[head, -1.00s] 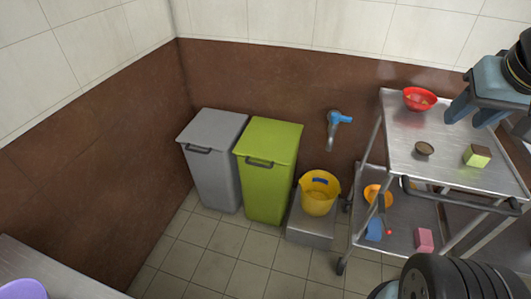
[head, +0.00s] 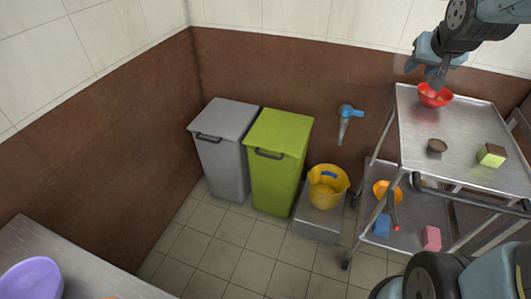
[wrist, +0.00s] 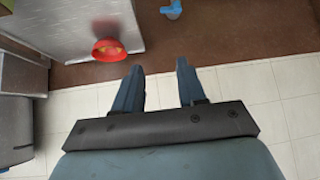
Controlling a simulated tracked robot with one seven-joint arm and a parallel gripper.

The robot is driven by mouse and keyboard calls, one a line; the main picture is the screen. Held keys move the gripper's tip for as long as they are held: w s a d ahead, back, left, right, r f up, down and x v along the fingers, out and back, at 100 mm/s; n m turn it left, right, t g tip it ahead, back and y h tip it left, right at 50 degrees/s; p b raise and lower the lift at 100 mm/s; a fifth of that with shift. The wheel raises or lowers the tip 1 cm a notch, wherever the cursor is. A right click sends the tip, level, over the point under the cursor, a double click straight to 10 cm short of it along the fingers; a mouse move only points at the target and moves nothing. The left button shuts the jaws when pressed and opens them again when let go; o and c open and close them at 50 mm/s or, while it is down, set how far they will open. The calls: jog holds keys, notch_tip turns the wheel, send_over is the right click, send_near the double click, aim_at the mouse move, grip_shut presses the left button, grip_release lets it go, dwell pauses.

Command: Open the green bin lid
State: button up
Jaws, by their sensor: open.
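The green bin (head: 277,180) stands on the tiled floor against the brown wall. Its green lid (head: 279,131) is shut, with a dark handle (head: 269,154) on the front edge. My gripper (head: 425,62) is at the upper right in the head view, above the back of the metal cart and well to the right of the bin. In the wrist view my gripper (wrist: 160,78) shows two blue fingers spread apart with nothing between them. The green bin is not clearly visible in the wrist view.
A grey bin (head: 221,150) stands left of the green one. A yellow bucket (head: 327,187) sits on a low step (head: 318,226) to its right. The metal cart (head: 455,125) holds a red bowl (head: 434,95). A blue tap (head: 349,112) juts from the wall. Floor before the bins is clear.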

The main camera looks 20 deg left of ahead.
jog(key=w+a+f+t+y, duration=0.1)
jog(key=w+a+f, duration=0.25)
jog(key=w, duration=0.25)
jog(key=w+a+f+y, duration=0.1)
jog(key=w+a+f, duration=0.2)
jog(key=w+f, duration=0.25)
jog(key=w+a+f+t+y, duration=0.1)
jog(key=w+a+f+y, duration=0.25)
jog(key=a+f, duration=0.4)
jog(key=w+a+f+y, duration=0.2)
jog(key=w+a+f, duration=0.2)
jog(key=a+f, duration=0.4)
jog(key=m+t+y, duration=0.5)
jog(key=m, duration=0.4)
send_near(267, 155)
jog(key=x, duration=0.7)
jog(key=f+x, duration=0.1)
jog(key=x, duration=0.2)
jog(key=shift+w+r, duration=0.1)
jog(key=shift+w, duration=0.15)
jog(key=shift+c, duration=0.4)
jog(key=shift+g, duration=0.3)
grip_shut()
